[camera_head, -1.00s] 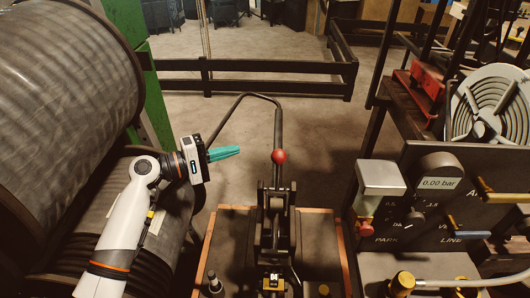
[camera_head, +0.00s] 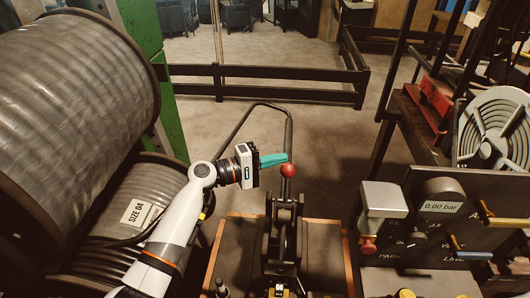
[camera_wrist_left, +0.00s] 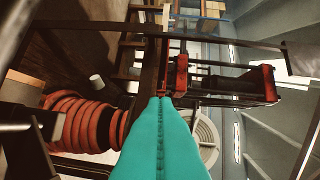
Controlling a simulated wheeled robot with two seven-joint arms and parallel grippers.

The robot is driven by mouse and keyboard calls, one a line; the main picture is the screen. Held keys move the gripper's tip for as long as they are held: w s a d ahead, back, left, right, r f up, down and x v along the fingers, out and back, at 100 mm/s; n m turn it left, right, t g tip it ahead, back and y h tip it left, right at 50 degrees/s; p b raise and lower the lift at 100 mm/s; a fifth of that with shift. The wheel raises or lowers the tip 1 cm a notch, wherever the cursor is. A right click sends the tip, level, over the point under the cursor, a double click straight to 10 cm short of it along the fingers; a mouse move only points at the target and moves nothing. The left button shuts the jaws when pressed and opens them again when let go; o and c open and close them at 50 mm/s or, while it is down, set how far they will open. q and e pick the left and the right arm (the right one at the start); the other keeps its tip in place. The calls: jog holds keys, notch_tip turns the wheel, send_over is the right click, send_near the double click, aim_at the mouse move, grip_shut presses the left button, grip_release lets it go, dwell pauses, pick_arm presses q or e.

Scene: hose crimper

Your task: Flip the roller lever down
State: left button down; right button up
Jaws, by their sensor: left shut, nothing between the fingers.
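The lever with a red ball knob (camera_head: 288,170) stands upright on the dark crimper (camera_head: 282,235) in the middle of the head view. My left gripper (camera_head: 286,158) has its teal fingers shut and empty. Its fingertips point right and sit at the top edge of the red knob in the picture; I cannot tell whether they touch it. In the left wrist view the shut fingers (camera_wrist_left: 163,100) fill the lower middle, and I cannot make out the knob there. My right gripper is not in view.
Large hose reels (camera_head: 75,95) stand at the left beside my arm. A bent black tube (camera_head: 245,118) arches behind the lever. A panel with a pressure display (camera_head: 441,206) and a grey box (camera_head: 383,199) stand right of the crimper.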

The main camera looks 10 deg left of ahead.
pick_arm(q)
jog(key=shift+s+d+r+p, duration=0.1)
jog(key=shift+s+r+p, duration=0.1)
jog(key=shift+s, duration=0.4)
jog(key=shift+s+r+p, duration=0.1)
jog(key=shift+s+p, duration=0.05)
jog(key=shift+s, duration=0.4)
jog(key=shift+f, duration=0.1)
